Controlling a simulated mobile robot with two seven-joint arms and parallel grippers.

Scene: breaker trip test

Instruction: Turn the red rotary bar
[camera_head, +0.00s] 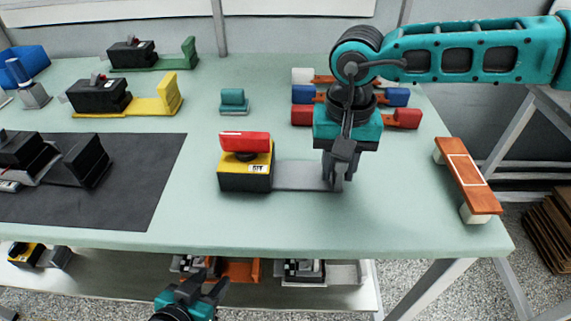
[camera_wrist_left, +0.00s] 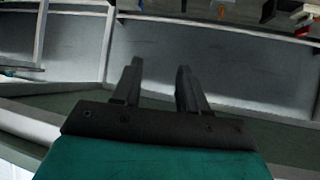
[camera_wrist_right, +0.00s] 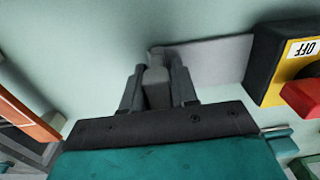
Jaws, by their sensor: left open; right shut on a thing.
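The red rotary bar (camera_head: 245,141) sits on top of a black and yellow switch box (camera_head: 243,178) near the middle of the table. A flat grey plate (camera_head: 298,176) runs right from the box. My right gripper (camera_head: 339,184) points down at the plate's right end, shut on a grey upright grip (camera_wrist_right: 157,86), apart from the red bar. My left gripper (camera_head: 207,287) is open and empty, low in front of the table edge; it also shows in the left wrist view (camera_wrist_left: 155,85).
Similar devices with a green plate (camera_head: 175,55) and a yellow plate (camera_head: 155,104) stand at the back left. A dark mat (camera_head: 140,180) holds black parts. A small teal block (camera_head: 234,101), red and blue pieces (camera_head: 397,97) and an orange-brown bar (camera_head: 467,180) lie around. A lower shelf holds more devices.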

